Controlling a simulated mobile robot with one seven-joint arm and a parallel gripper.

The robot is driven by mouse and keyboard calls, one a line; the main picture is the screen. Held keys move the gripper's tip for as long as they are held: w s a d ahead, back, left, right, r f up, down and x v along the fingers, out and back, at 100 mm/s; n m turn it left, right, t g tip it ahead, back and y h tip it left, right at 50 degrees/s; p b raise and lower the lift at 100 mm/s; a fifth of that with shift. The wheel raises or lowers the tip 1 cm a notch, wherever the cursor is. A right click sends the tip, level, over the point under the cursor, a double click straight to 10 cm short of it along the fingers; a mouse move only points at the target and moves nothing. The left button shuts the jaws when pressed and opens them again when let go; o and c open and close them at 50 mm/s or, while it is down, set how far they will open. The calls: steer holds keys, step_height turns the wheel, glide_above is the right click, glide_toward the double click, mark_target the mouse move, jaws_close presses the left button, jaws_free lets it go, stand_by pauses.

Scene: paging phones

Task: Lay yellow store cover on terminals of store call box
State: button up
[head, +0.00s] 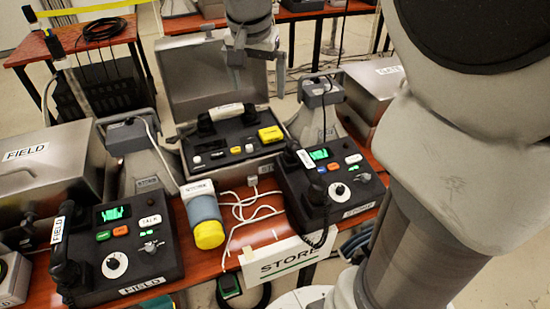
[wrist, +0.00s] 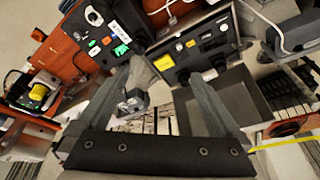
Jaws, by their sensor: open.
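A small yellow block (head: 270,134), which looks like the yellow cover, sits at the right end of the dark panel of the open grey case (head: 216,78). It also shows in the wrist view (wrist: 163,62). I cannot tell whether it lies over terminals. My gripper (head: 258,72) hangs in front of the raised lid, above and behind the yellow block. Its fingers are apart and empty in the wrist view (wrist: 166,78).
A FIELD phone unit (head: 125,240) stands at the left of the orange table. A grey cylinder with a yellow end (head: 209,234) lies in the middle, beside loose white cables (head: 246,212). The raised lid stands close to my gripper.

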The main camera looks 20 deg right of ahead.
steer(key=s+a+f+n+t, duration=0.1)
steer(key=s+f+n, duration=0.1)
steer(key=s, duration=0.7)
steer(key=s+a+f+n+t+y, duration=0.1)
steer(key=s+n, duration=0.4)
steer(key=s, duration=0.5)
steer(key=shift+s+a+f+n+y, duration=0.3)
steer(key=shift+a+f, duration=0.1)
steer(key=shift+a, duration=0.25)
steer(key=shift+r, duration=0.1)
step_height(320, 180, up, 6)
steer(key=p, duration=0.6)
